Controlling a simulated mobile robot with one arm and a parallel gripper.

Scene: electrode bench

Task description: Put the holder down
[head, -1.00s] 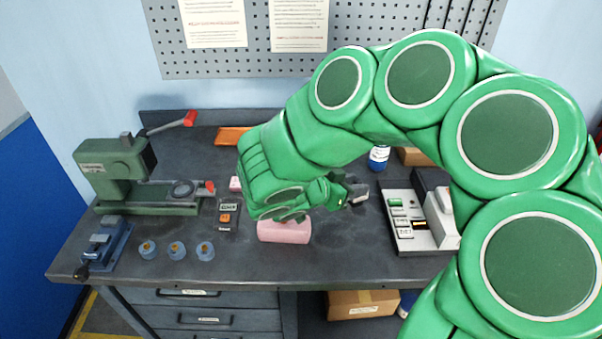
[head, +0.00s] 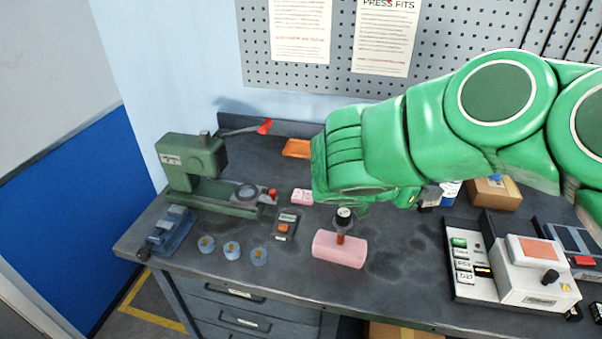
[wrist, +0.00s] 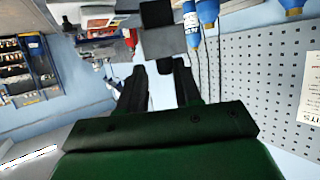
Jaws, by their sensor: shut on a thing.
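In the wrist view my gripper (wrist: 160,64) has its two black fingers pointing up the picture, closed on a dark grey squarish piece at their tips, which I take to be the holder (wrist: 165,42). In the head view my green forearm and wrist hang over the bench's right-middle, and the fingers and held holder are mostly hidden behind them. Below and left of the wrist, a small post with a dark round top (head: 344,218) and brown stem stands at the pink block (head: 339,250). The holder looks raised off the bench (head: 400,277); its exact height cannot be told.
A green press (head: 190,160) stands at the left, with several blue round pieces (head: 232,250) and a small meter (head: 286,227) in front. A white-and-grey instrument (head: 530,270) fills the right. Bare bench lies right of the pink block.

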